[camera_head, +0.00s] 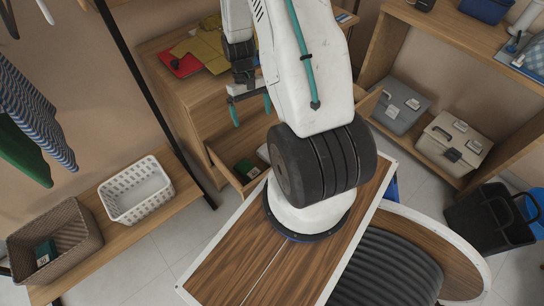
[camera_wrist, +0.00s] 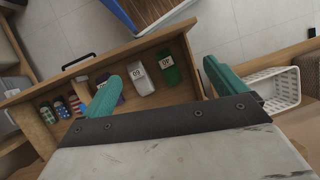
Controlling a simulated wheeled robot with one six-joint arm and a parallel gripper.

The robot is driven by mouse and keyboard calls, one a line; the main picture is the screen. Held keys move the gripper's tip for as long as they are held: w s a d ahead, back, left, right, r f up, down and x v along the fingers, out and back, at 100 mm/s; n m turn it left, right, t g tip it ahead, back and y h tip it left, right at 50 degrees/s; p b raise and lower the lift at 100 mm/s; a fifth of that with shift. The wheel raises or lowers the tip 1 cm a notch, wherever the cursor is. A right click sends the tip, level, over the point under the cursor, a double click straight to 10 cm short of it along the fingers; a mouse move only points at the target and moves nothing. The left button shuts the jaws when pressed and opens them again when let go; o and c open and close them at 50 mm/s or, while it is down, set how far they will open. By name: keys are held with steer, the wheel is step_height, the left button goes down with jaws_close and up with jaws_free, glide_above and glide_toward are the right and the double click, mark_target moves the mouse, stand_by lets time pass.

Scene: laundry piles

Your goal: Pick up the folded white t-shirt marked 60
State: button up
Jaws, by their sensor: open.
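The folded white t-shirt (camera_wrist: 140,78) lies in the open drawer (camera_wrist: 85,66), with a small label on it that is hard to read at this size. It sits between a folded green item (camera_wrist: 169,68) and a purple item partly hidden by a finger. My gripper (camera_wrist: 162,72) has its two teal fingers spread wide, with nothing between them. In the wrist view the white shirt shows between the fingers, nearer the left one. In the head view my gripper (camera_head: 252,110) hangs above the open drawer (camera_head: 228,178), with a green item (camera_head: 246,171) inside it.
Several small patterned folded items (camera_wrist: 61,107) lie at the drawer's left end in the wrist view. A white basket (camera_head: 136,190) and a brown basket (camera_head: 55,240) stand on a low shelf. Yellow and red cloths (camera_head: 182,65) lie on the dresser top. Shelving with boxes stands right.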

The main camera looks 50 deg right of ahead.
steer(key=s+d+f, duration=0.1)
steer(key=d+f, duration=0.1)
steer(key=f, duration=0.7)
steer(key=s+d+f+t, duration=0.1)
steer(key=d+f, duration=0.1)
steer(key=f, duration=0.7)
steer(key=s+d+f+n+t, duration=0.1)
steer(key=d+f, duration=0.1)
steer(key=f, duration=0.7)
steer(key=shift+s+d+f+h, duration=0.1)
steer(key=shift+s+f+h, duration=0.1)
steer(key=shift+h, duration=0.2)
steer(key=shift+n+t+h, duration=0.7)
steer(key=shift+t+h, duration=0.1)
steer(key=shift+t, duration=0.1)
steer(key=w+d+f, duration=0.1)
steer(key=d, duration=0.1)
steer(key=w+d+f, duration=0.1)
steer(key=w+f, duration=0.1)
steer(key=shift+w+d, duration=0.25)
steer(key=shift+d, duration=0.15)
steer(key=shift+f, duration=0.3)
steer(key=f, duration=0.6)
steer(key=shift+s+d+f, duration=0.2)
steer(key=shift+s+f, duration=0.1)
steer(key=shift+f, duration=0.1)
steer(key=c, duration=1.2)
